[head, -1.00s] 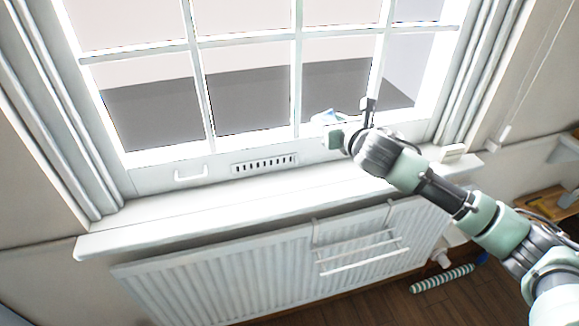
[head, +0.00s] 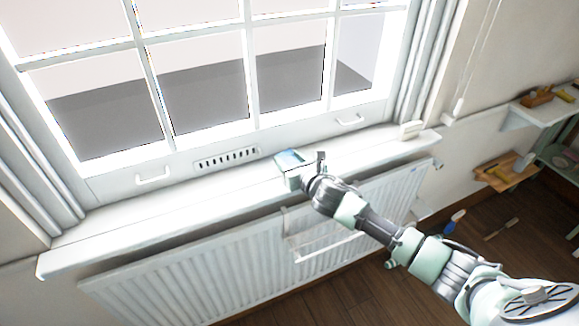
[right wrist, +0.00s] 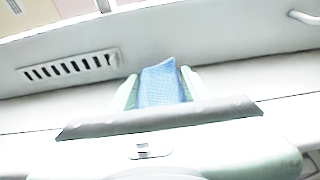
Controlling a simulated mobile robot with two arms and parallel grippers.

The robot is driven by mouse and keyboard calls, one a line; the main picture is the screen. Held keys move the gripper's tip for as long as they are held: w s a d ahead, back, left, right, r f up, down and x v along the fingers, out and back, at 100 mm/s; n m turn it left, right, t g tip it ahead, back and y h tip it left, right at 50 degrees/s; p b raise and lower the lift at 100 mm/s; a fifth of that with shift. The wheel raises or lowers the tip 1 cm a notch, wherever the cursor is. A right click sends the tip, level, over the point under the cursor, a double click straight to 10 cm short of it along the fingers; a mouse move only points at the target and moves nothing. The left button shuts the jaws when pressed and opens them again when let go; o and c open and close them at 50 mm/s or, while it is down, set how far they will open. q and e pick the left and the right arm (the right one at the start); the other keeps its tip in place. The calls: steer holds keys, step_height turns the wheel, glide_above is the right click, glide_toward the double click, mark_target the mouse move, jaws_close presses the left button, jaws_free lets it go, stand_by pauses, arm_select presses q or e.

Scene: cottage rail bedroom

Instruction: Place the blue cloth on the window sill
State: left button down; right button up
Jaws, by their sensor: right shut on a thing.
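The blue cloth (right wrist: 160,84) is between the two fingers of my right gripper in the right wrist view. In the head view a small part of the blue cloth (head: 289,156) shows at the tip of my right gripper (head: 291,165). The right gripper is shut on it, over the white window sill (head: 215,199). I cannot tell whether the cloth touches the sill. The sill also shows in the right wrist view (right wrist: 50,115). My left gripper is not in view.
A white radiator (head: 190,270) hangs under the sill with a rack (head: 320,243) on it. A small white object (head: 411,130) sits at the sill's right end. The left of the sill is clear. Window handles (head: 153,179) and a vent (head: 227,158) are behind. Shelves (head: 545,108) stand at right.

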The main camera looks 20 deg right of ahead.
step_height(320, 180, down, 2)
steer(key=shift+f, duration=0.15)
steer(key=shift+s+f+b, duration=0.1)
steer(key=shift+f+b, duration=0.35)
steer(key=shift+f, duration=0.15)
steer(key=o, duration=1.2)
steer(key=shift+o, duration=0.6)
steer(key=shift+s+f, duration=0.15)
steer(key=shift+f, duration=0.1)
steer(key=shift+r, duration=0.3)
steer(key=r+v, duration=0.1)
steer(key=v, duration=1)
steer(key=shift+s+r, duration=0.2)
steer(key=shift+r, duration=0.05)
